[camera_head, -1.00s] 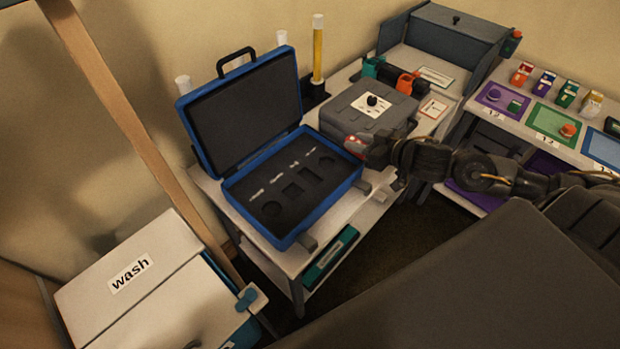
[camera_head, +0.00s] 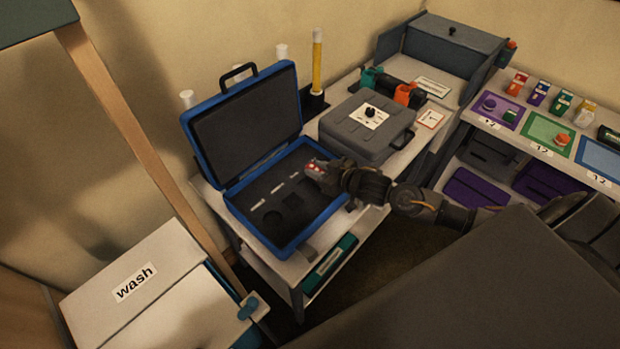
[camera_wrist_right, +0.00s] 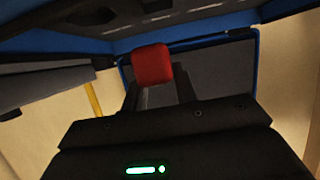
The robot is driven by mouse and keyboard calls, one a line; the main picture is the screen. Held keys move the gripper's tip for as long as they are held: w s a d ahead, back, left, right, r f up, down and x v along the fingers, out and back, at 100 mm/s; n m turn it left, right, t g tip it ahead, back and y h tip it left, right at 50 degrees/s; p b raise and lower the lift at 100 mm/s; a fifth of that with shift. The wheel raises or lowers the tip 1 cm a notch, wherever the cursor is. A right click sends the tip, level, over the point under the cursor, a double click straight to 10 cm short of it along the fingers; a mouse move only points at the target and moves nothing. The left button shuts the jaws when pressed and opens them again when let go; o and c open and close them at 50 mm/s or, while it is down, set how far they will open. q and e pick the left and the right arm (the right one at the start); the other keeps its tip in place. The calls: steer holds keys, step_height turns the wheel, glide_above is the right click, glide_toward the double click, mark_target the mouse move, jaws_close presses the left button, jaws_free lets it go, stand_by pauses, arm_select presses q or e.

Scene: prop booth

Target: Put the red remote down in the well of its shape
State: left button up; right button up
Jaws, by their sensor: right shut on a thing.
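A blue case (camera_head: 233,192) lies open on a small white table, lid tilted back. Its dark foam has several cut wells (camera_head: 291,202) of different shapes, with pale labels beside them. My right gripper (camera_head: 316,168) is over the right part of the foam, near the case's right wall, and covers some of the wells. It is shut on the red remote (camera_head: 312,167), of which only a small red part shows in the head view. In the right wrist view the red remote (camera_wrist_right: 151,65) sits between the fingers. I cannot tell its height above the foam. My left gripper is not in view.
A grey closed case (camera_head: 366,128) stands right of the blue case. A yellow rod (camera_head: 317,58) stands upright behind. A box marked "wash" (camera_head: 135,280) is at lower left. A shelf with coloured mats and small objects (camera_head: 548,132) is at right.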

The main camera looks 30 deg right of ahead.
mark_target(310, 190)
steer(key=shift+w+a+f, duration=0.3)
steer(key=shift+a+f, duration=0.1)
steer(key=shift+f, duration=0.2)
steer(key=shift+w+a+f, duration=0.3)
steer(key=shift+a+f, duration=0.1)
steer(key=shift+f, duration=0.2)
step_height(310, 190, down, 3)
steer(key=shift+a+f, duration=0.1)
steer(key=shift+f, duration=0.15)
steer(key=shift+f, duration=0.25)
steer(key=o, duration=1)
steer(key=shift+c, duration=0.2)
